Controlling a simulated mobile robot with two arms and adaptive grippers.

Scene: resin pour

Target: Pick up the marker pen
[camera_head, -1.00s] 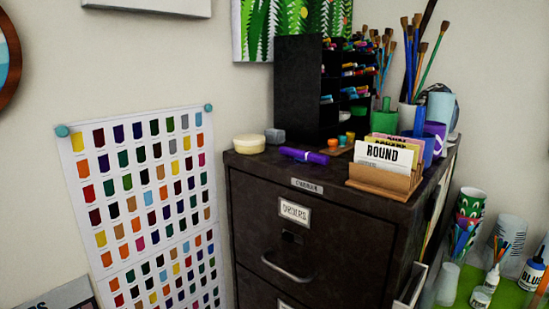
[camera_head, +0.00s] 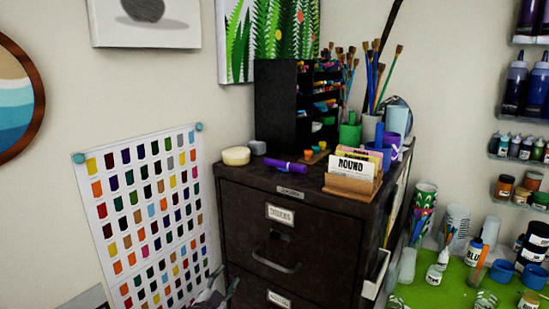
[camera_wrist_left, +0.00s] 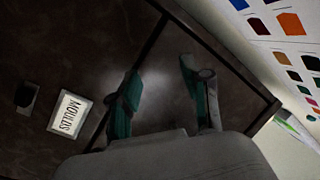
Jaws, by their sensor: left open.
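The purple marker pen (camera_head: 285,165) lies on its side near the front edge of the dark filing cabinet's top (camera_head: 235,176). My left gripper (camera_head: 222,285) shows at the bottom of the head view, in front of the cabinet and well below the pen. In the left wrist view my left gripper (camera_wrist_left: 160,88) has its two green-padded fingers apart with nothing between them. Behind them is the cabinet's dark front with a "MOULDS" label (camera_wrist_left: 70,114). The pen does not show in the wrist view. My right gripper is not in view.
A cream round tub (camera_head: 236,156) and a grey block (camera_head: 257,147) sit left of the pen. A card holder (camera_head: 350,187) stands to its right, a black marker rack (camera_head: 280,105) behind. A colour chart (camera_head: 150,220) hangs on the left wall.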

